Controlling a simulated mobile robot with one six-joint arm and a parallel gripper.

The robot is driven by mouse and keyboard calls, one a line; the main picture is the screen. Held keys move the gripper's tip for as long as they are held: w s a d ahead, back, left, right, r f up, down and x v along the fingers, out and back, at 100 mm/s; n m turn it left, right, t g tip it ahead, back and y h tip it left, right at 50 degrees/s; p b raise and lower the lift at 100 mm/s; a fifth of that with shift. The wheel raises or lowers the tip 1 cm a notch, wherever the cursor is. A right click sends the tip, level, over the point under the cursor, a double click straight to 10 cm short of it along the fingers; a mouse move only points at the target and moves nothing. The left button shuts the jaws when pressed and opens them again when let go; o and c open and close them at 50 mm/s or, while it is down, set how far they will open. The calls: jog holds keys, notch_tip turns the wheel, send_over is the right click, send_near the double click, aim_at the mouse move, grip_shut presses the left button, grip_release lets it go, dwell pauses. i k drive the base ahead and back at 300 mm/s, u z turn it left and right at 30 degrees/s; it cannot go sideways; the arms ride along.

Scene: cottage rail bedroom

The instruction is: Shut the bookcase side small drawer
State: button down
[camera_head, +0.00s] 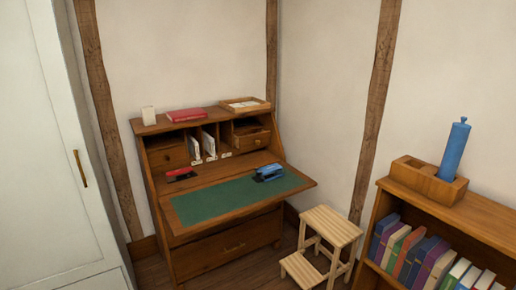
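A wooden writing desk (215,250) stands in the middle, its fold-down leaf (300,183) lowered. The small drawer on the bookcase side (252,141) is at the right of the upper section. It has a round knob and appears pulled out somewhat, with a dark opening above its front. The other small drawer (168,157), at the left, looks flush. The bookcase (450,217) is at the right. My gripper is not in view.
A wooden step stool (332,225) stands between desk and bookcase. A white wardrobe (45,170) is at the left. Little floor shows.

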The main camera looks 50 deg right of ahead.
aim_at(245, 141)
jog(key=u, duration=0.1)
jog(key=k, duration=1.3)
jog(key=z, duration=0.65)
jog(key=i, duration=1)
